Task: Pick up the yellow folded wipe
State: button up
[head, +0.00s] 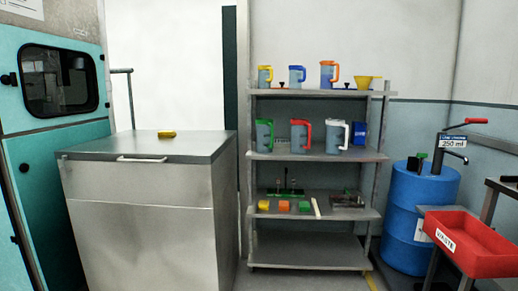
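A small flat yellow piece (167,134) lies alone on top of the steel cabinet (110,152), near its back edge. A second small yellow piece (263,205) sits at the front left of the rack's third shelf, beside an orange piece (284,206) and a green piece (304,206). Both yellow pieces are too small to tell for sure which is the folded wipe. My gripper does not show in the head view.
A steel rack (310,156) holds several coloured jugs on its upper shelves; its bottom shelf is bare. A blue drum (418,205) with a pump and a red waste tray (468,243) stand at the right. A teal machine (35,160) stands at the left.

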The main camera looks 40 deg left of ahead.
aim_at(163, 134)
jog(key=u, duration=1.9)
jog(key=i+j+z, duration=0.1)
jog(key=i+j, duration=0.2)
jog(key=i+j+z, duration=0.15)
jog(key=i+j, duration=0.15)
jog(key=j, duration=0.15)
jog(key=i+j+z, duration=0.1)
jog(key=i+j, duration=0.15)
jog(key=j, duration=0.15)
